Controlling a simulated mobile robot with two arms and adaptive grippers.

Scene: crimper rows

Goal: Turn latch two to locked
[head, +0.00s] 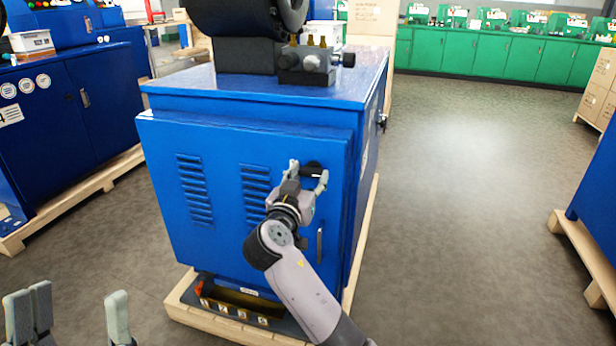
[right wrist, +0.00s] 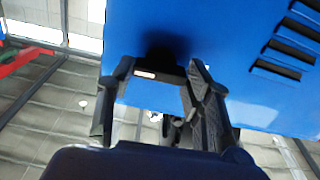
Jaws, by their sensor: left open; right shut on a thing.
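A black latch (head: 312,169) sits on the upper right of the blue cabinet's front door (head: 215,150). No number on it can be read, and its setting cannot be told, as my fingers cover part of it. My right gripper (head: 309,172) is shut on this latch, with one finger on each side. In the right wrist view its fingers (right wrist: 160,95) reach up to the blue panel (right wrist: 215,45), and the dark area between them is blurred. My left gripper (head: 75,318) is open and empty at the bottom left, well away from the cabinet.
A silver handle (head: 320,245) is on the door below the latch. A black machine (head: 245,35) stands on top. Another blue cabinet (head: 85,110) is left; the floor (head: 455,180) at right is clear.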

